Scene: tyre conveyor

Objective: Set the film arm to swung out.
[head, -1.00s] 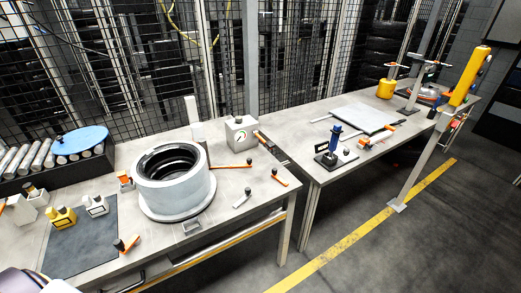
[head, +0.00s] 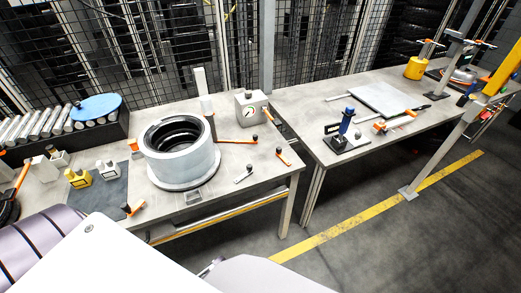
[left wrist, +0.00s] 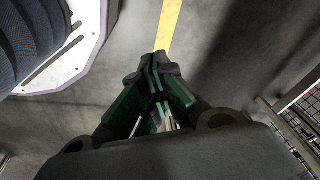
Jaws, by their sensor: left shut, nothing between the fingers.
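No part in view can be surely told as the film arm. A slanted grey post (head: 432,157) with a yellow upper part (head: 508,75) stands on the floor at the right of the head view, its top cut off by the frame edge. My left gripper (left wrist: 155,60) shows in the left wrist view, shut and empty, above the floor and apart from any object. It does not show in the head view. My right gripper is out of view.
A near bench holds a large tyre ring (head: 182,160), a gauge box (head: 250,108) and several orange-handled levers. The far bench holds a flat grey plate (head: 385,100) and a blue-handled tool (head: 346,122). A yellow line (head: 340,232) crosses open floor.

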